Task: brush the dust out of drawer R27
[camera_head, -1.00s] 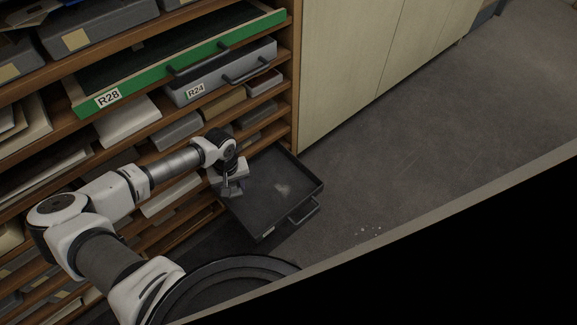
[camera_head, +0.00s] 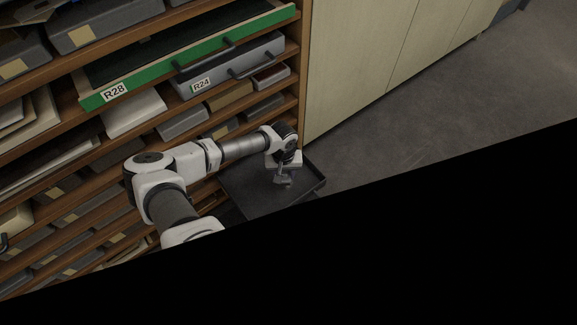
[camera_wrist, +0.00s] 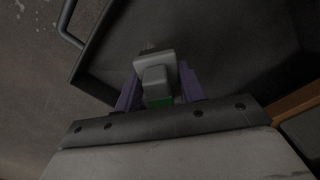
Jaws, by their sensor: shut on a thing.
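The pulled-out drawer (camera_head: 246,194) is a dark, shallow tray at the lower right of the shelving in the head view. Its label cannot be read here. My gripper (camera_head: 283,176) is over the drawer's middle, pointing down. In the wrist view my gripper (camera_wrist: 158,92) has its purple fingers shut on a grey brush (camera_wrist: 154,65) with a green part. The brush's bristles are hidden, and I cannot tell whether it touches the drawer floor. No clear dust patch shows inside the drawer. The drawer's front handle (camera_wrist: 68,25) shows in the wrist view.
A green drawer labelled R28 (camera_head: 150,86) and a grey drawer labelled R24 (camera_head: 222,75) stick out above. Pale cabinet doors (camera_head: 350,60) stand to the right. Pale specks (camera_wrist: 20,8) lie on the floor beyond the drawer. Black covers the lower head view.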

